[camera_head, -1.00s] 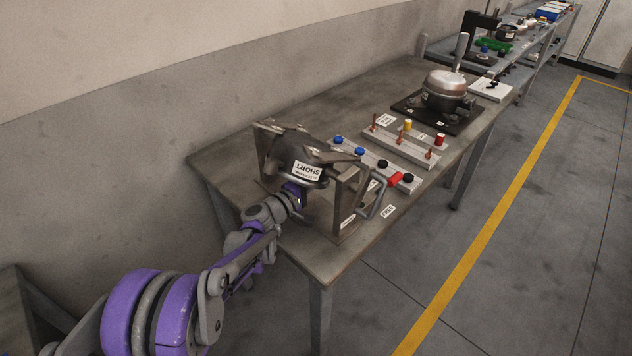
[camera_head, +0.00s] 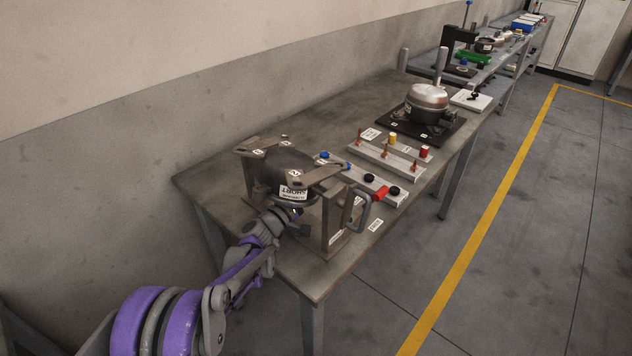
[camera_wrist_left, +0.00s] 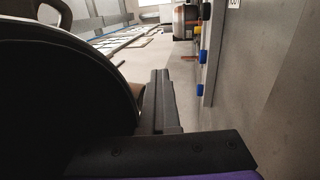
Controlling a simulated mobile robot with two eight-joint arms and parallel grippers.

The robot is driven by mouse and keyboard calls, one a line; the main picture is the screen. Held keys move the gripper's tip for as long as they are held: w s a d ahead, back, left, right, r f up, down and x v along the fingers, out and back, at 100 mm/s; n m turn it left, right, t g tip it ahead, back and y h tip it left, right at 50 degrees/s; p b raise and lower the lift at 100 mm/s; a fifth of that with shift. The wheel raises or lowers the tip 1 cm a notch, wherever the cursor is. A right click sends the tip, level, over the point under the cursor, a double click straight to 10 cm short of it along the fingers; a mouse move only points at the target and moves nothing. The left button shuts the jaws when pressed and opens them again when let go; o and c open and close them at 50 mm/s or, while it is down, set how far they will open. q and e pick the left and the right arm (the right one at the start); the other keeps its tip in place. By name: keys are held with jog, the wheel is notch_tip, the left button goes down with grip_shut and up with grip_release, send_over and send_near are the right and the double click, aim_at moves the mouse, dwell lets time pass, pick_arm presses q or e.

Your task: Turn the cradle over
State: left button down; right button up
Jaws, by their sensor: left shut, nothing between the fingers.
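The cradle (camera_head: 333,213) is a grey metal frame with upright side plates, standing on the near end of the table. It holds a dark round compressor (camera_head: 288,168) whose white "SHORT" label reads upside down. Flat bars with small number tags lie roughly level across its top.
Behind the cradle are a rail with blue and black knobs (camera_head: 362,181) and a block with copper-coloured pins (camera_head: 386,159). Farther back another compressor (camera_head: 428,100) stands on a black plate. The table's (camera_head: 215,178) left back part is clear. Wall at left, open floor right.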

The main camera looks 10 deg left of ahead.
pick_arm(q)
jog(key=shift+w+d+r, duration=0.1)
jog(key=shift+w+r, duration=0.05)
jog(key=shift+r, duration=0.05)
dwell(2.1)
dwell(0.9)
